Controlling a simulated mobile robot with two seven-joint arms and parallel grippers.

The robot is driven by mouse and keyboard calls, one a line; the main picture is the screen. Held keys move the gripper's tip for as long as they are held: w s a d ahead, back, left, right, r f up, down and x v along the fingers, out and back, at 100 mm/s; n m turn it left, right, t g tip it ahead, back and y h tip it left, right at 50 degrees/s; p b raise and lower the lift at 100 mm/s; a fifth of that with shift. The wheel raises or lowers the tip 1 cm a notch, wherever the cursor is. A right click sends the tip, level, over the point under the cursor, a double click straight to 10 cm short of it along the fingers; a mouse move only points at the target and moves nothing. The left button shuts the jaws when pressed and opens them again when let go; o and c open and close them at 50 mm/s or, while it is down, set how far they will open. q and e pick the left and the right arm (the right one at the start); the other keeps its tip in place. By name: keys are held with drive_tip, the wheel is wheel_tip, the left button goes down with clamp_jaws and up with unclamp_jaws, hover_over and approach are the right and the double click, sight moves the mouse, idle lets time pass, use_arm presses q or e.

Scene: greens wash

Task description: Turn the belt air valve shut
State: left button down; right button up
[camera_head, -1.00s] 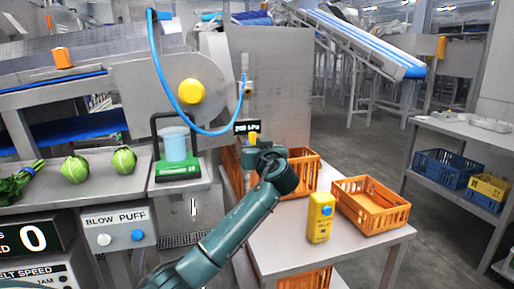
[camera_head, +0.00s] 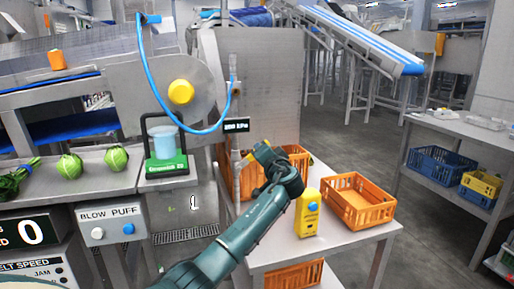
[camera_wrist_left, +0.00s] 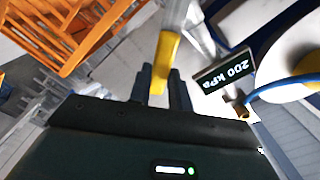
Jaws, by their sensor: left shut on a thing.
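The belt air valve's yellow handle (camera_head: 262,152) is in the head view, beside the vertical pipe under the pressure display, and looks tilted. In the left wrist view the yellow handle (camera_wrist_left: 165,56) runs between the two dark fingers of my left gripper (camera_wrist_left: 165,88). My left gripper (camera_head: 263,158) is shut on the handle, and its arm covers part of the valve in the head view. My right gripper is not in view.
An orange crate (camera_head: 357,204) and a yellow handheld device (camera_head: 307,213) stand on the table right of my arm. Another orange crate (camera_head: 298,160) is behind my gripper. A blue hose (camera_head: 160,84) loops down to the pipe. Cabbages lie on the left counter.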

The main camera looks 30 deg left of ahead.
use_arm(q)
drive_tip(key=shift+w+d+f+m+p, duration=0.1)
drive_tip(key=shift+w+d+f+m, duration=0.15)
drive_tip(key=shift+f+m, duration=0.9)
drive_tip(key=shift+w+d+f+m+p, duration=0.2)
drive_tip(key=shift+f+m, duration=0.5)
drive_tip(key=shift+m, duration=0.75)
drive_tip(key=shift+w+d+f+m+p, duration=0.1)
drive_tip(key=shift+w+d+f+m, duration=0.15)
drive_tip(key=shift+f+m, duration=0.9)
drive_tip(key=shift+r+m, duration=0.1)
drive_tip(key=shift+m, duration=0.15)
drive_tip(key=c, duration=1.3)
unclamp_jaws()
drive_tip(key=shift+c, duration=0.2)
drive_tip(key=shift+o, duration=0.3)
drive_tip(key=shift+r, duration=0.1)
drive_tip(key=v, duration=1.3)
